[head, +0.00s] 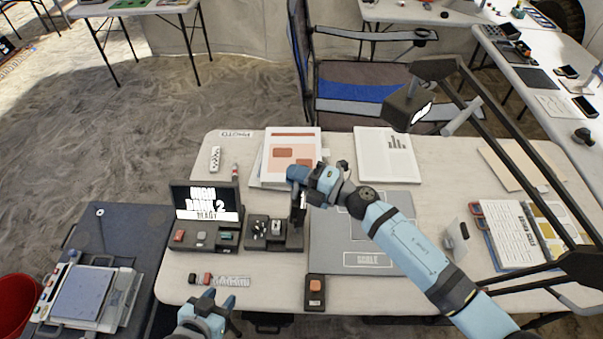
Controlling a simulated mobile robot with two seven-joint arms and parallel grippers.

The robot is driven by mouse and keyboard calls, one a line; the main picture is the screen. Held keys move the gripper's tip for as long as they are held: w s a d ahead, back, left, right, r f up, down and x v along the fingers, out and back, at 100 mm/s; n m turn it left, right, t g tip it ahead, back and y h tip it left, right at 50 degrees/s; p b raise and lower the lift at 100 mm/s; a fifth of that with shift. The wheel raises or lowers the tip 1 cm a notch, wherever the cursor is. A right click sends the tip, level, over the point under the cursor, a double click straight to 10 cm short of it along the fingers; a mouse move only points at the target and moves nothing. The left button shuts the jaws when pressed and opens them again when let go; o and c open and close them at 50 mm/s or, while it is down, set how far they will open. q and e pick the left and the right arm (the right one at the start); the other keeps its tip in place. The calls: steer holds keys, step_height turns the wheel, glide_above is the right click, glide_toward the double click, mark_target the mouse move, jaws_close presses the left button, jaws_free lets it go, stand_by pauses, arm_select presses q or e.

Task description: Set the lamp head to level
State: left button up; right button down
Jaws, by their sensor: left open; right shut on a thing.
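The lamp head (405,108) is a dark box above the back of the table, with a bright face turned to the lower right. It looks tilted and hangs from a black jointed lamp arm (512,150). My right gripper (297,212) is well to the left of and below the lamp head, over the edge of a small black tray. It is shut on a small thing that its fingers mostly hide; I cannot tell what. My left gripper (218,302) is open at the front left table edge, apart from the lamp.
A black display (205,201) stands behind a tray of small pieces (203,236). A grey mat (355,262) marked "SCALE" lies mid-table, partly under my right arm. Papers (385,155) lie at the back and a clipboard sheet (515,230) at right. A chair (365,90) stands behind.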

steer(key=shift+a, duration=0.25)
stand_by(0.3)
steer(key=c, duration=1.5)
jaws_free()
steer(key=shift+o, duration=0.2)
steer(key=r+b+v, duration=0.1)
steer(key=b+v, duration=0.1)
steer(key=v, duration=1.1)
steer(key=shift+s+d+f+b, duration=0.15)
steer(key=shift+d+f+b, duration=0.15)
steer(key=shift+d+f, duration=0.15)
